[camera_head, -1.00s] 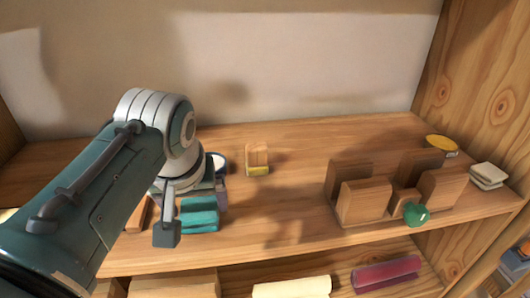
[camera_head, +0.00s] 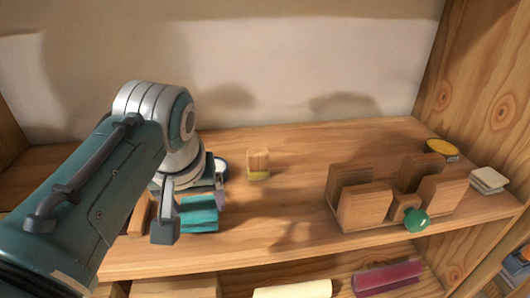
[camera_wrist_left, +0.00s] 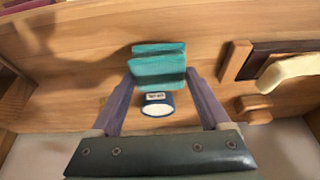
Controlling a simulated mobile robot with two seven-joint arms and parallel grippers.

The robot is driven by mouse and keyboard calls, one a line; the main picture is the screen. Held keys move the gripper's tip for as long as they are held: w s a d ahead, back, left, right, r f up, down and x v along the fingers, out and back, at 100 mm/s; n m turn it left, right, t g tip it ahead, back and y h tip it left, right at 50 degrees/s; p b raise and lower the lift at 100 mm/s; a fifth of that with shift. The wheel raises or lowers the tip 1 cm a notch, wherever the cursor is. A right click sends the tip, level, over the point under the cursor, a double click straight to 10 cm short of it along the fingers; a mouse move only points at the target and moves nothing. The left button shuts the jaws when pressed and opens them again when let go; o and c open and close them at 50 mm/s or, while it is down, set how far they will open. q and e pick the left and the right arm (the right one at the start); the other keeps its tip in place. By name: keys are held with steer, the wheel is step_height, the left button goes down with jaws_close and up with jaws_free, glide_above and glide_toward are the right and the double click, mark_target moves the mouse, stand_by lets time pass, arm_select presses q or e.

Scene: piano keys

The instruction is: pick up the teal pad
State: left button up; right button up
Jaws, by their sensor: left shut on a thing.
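The teal pad (camera_head: 200,213) lies on the wooden shelf board near its front edge, with two layers showing. It also shows in the left wrist view (camera_wrist_left: 158,70), between the fingertips. My left gripper (camera_head: 191,217) reaches down over it from the left and is shut on it, one finger at each side. The same gripper shows in the left wrist view (camera_wrist_left: 160,76) with both fingers against the pad's sides. No clear gap under the pad can be made out. My right gripper is not in view.
A round white-topped dark tin (camera_wrist_left: 157,105) stands close behind the pad. A small wooden block with yellow (camera_head: 258,166) is to the right. Wooden holders (camera_head: 364,204), a green knob (camera_head: 416,220) and pale squares (camera_head: 487,180) stand further right. The middle board is clear.

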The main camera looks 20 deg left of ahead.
mark_target(198, 209)
arm_select(q)
step_height(198, 209, up, 19)
steer(key=p, duration=0.3)
steer(key=shift+f, duration=0.2)
